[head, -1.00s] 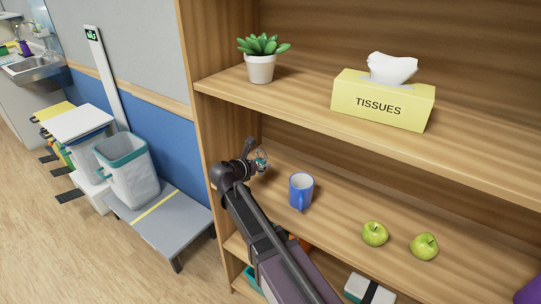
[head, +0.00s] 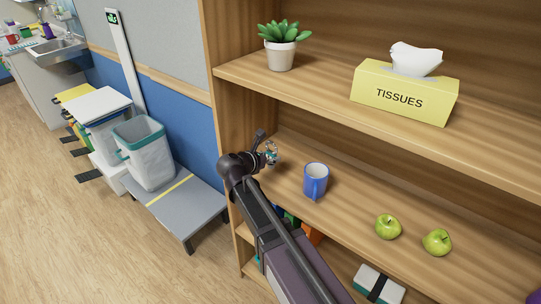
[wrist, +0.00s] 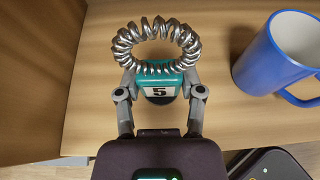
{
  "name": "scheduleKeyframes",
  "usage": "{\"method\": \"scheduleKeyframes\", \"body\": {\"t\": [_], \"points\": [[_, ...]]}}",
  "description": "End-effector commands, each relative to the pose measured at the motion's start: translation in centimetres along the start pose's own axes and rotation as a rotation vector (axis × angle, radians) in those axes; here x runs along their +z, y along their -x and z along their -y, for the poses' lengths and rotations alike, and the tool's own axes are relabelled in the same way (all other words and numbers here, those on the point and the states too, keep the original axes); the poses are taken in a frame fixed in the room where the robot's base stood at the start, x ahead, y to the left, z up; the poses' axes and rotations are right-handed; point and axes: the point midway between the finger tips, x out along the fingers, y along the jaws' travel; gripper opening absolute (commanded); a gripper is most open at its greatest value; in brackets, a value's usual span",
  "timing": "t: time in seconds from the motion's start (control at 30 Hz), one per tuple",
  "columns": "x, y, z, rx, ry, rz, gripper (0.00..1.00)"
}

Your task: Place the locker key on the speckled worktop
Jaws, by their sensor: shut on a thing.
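The locker key is a teal tag marked 5 with a silver coil (wrist: 158,68), in the wrist view. My gripper (wrist: 160,88) is shut on the tag, one finger on each side, with the coil beyond the fingertips. In the head view, my gripper (head: 268,154) is at the left end of the middle shelf, left of the blue mug, and the key shows only as a small teal and silver patch. A counter (head: 22,47) with a sink stands at the far upper left; it is too small to tell whether its top is speckled.
The blue mug (head: 316,181) is close to the right of my gripper. Green apples (head: 388,227) lie farther right. A tissue box (head: 405,92) and potted plant (head: 281,55) stand on the shelf above. A grey step (head: 180,208), a bin (head: 146,155) and open floor lie left.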

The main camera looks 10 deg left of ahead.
Motion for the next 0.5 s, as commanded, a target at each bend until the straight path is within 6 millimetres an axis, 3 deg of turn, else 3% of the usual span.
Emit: {"method": "scheduleKeyframes", "body": {"t": [0.17,0.5], "points": [[0.5,0.2,0.0,0.000,0.000,0.000,0.14],[3.7,1.5,0.0,0.000,0.000,0.000,0.14]]}}
